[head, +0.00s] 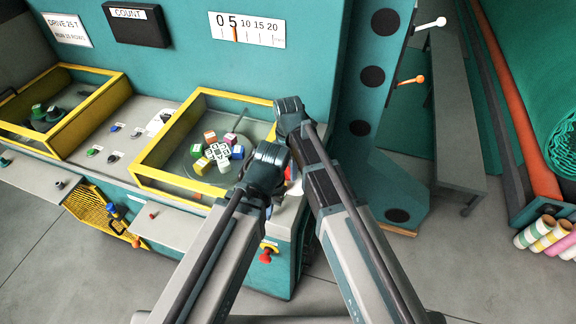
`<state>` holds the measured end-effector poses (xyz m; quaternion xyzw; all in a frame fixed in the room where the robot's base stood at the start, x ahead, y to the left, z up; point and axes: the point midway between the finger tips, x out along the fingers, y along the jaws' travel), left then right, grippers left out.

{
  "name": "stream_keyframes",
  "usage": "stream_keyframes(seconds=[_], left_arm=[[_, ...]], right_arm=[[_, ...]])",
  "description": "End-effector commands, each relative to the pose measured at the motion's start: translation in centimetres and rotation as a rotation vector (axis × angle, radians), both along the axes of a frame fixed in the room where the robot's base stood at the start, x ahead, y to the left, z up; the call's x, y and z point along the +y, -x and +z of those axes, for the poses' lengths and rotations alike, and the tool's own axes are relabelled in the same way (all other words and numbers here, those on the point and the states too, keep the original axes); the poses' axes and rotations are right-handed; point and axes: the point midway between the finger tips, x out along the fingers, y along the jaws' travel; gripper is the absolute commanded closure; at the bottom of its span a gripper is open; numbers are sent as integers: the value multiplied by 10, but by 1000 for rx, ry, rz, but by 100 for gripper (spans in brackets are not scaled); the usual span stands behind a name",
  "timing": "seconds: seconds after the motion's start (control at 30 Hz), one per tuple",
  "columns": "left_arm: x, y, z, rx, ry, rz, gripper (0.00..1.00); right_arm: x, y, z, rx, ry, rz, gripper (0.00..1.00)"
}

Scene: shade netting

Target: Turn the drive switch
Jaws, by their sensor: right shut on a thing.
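A white label plate (293,187) with a small red part shows at the right end of the console (262,232), between my two arms. My right gripper (289,174) is down at this spot, mostly hidden by my arm links. It is shut on what appears to be the drive switch, but the contact is covered and the switch's angle cannot be read. My left arm reaches over the same end of the console, and its dark joint covers part of it. Its fingers do not show.
A yellow-framed tray (150,160) with coloured blocks stands left of my arms. A scale (247,29) shows an orange pointer near 5. A drive sign (68,30) and a count box (137,24) are on the teal wall. A red knob (265,256) sits on the console's front.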

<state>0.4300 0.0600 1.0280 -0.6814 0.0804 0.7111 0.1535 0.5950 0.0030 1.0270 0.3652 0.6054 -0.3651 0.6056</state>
Motion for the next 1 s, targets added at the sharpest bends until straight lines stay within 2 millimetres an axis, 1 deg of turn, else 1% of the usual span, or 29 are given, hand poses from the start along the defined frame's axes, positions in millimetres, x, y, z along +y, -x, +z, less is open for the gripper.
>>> stream_keyframes(seconds=[0.1, 0.13, 0.23, 0.27, 0.5, 0.67, 0.87, 1.0], left_arm=[[0, 0, 0, 0, 0, 0, 100], [0, 0, 0, 0, 0, 0, 100], [0, 0, 0, 0, 0, 0, 100], [0, 0, 0, 0, 0, 0, 100], [0, 0, 0, 0, 0, 0, 100], [0, 0, 6, 0, 0, 0, 100], [0, 0, 23, 0, 0, 2, 100], [0, 0, 42, 0, 1, 5, 100]], right_arm=[[0, 0, 0, 1, 0, 4, 81], [0, 0, 0, 1, 0, 4, 20], [0, 0, 0, 1, 0, 3, 2], [0, 0, 0, 1, 0, 3, 0], [0, 0, 0, 0, 0, 2, 0], [0, 0, 6, 0, 0, 1, 0], [0, 0, 23, 0, 0, 1, 0], [0, 0, 42, 0, 0, 1, 0]])
